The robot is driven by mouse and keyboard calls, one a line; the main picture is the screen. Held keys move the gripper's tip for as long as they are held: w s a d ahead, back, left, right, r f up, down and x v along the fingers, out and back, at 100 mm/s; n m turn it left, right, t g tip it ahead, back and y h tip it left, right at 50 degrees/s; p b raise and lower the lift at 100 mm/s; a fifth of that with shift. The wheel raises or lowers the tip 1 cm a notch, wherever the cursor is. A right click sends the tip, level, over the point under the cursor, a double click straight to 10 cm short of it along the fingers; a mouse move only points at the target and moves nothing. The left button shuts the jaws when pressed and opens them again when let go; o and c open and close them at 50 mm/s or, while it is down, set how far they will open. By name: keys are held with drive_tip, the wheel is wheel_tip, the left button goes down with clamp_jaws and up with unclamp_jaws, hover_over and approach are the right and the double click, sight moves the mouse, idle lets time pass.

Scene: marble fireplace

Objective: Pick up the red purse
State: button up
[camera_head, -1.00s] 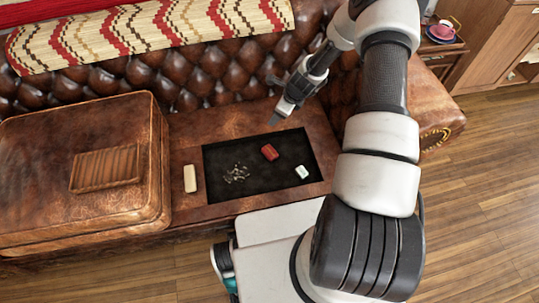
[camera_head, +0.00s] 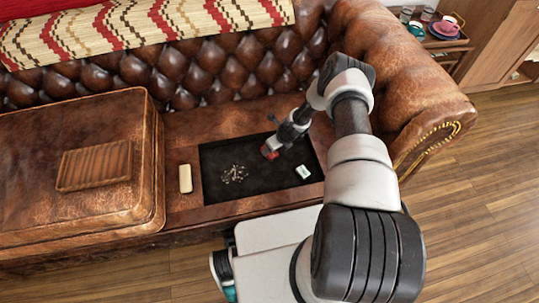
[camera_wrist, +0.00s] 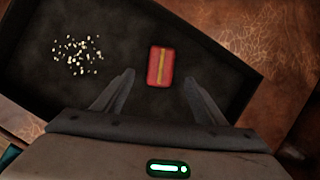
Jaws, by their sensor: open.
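The red purse (camera_wrist: 160,67) lies on the black tray (camera_wrist: 215,60) and shows a yellowish stripe down its middle in the wrist view. In the head view the purse (camera_head: 269,153) is partly hidden behind my gripper (camera_head: 274,147). In the wrist view my gripper (camera_wrist: 156,85) is open, with its two fingers apart. The purse lies just beyond the fingertips, about midway between their lines. No contact with it can be seen.
Small pale bits (camera_head: 234,174) lie left of the purse on the tray. A small white-and-green item (camera_head: 302,172) lies to its right. A cream bar (camera_head: 185,178) is left of the tray. The tufted sofa back (camera_head: 190,75) rises behind.

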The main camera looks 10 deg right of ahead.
drive_tip(key=b+x, duration=0.2)
drive_tip(key=x, duration=0.4)
drive_tip(key=shift+w+f+b, duration=0.2)
drive_tip(key=shift+f+b, duration=0.05)
drive_tip(key=shift+b, duration=0.15)
drive_tip(key=shift+r, duration=0.1)
drive_tip(key=c, duration=1.2)
